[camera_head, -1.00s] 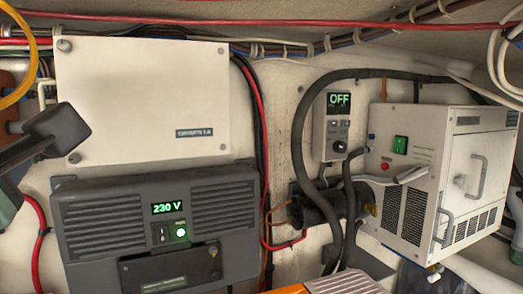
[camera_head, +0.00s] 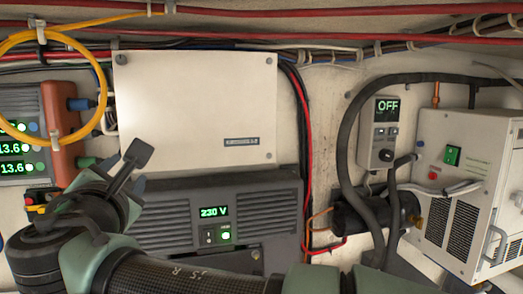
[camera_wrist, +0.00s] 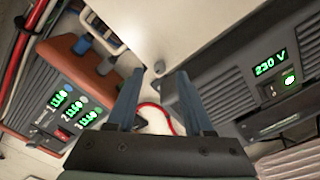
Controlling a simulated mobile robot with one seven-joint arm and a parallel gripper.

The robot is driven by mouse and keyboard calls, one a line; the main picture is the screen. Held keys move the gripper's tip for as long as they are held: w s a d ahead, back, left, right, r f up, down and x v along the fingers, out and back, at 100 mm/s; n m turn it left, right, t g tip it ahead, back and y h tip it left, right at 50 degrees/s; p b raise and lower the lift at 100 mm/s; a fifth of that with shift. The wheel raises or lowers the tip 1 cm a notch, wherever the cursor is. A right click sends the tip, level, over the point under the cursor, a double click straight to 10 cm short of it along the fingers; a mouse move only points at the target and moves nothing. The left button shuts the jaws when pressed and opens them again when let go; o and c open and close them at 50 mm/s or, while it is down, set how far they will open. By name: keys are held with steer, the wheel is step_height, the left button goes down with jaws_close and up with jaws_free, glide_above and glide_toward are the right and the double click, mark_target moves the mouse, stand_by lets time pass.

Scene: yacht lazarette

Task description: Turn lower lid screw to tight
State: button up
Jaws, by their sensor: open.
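A cream lid (camera_head: 195,105) is fixed to the wall, with round grey screws at its corners. One screw (camera_head: 122,58) is at the upper left and one (camera_head: 269,155) at the lower right. The lower left corner is hidden behind my gripper (camera_head: 142,166) in the head view. In the wrist view, a screw (camera_wrist: 160,67) shows just beyond and between the fingertips of my gripper (camera_wrist: 158,77). The fingers are apart with nothing between them and do not visibly touch the screw. I cannot tell how tight any screw is.
A dark grey unit (camera_head: 190,212) reading 230 V sits below the lid. An orange-brown unit with green displays (camera_head: 62,120) and a yellow cable coil (camera_head: 42,35) are at left. A white box (camera_head: 470,185) and an OFF controller (camera_head: 380,135) are at right.

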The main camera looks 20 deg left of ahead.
steer(key=shift+p+x, duration=0.3)
steer(key=shift+x, duration=1)
steer(key=shift+c, duration=0.2)
jaws_close()
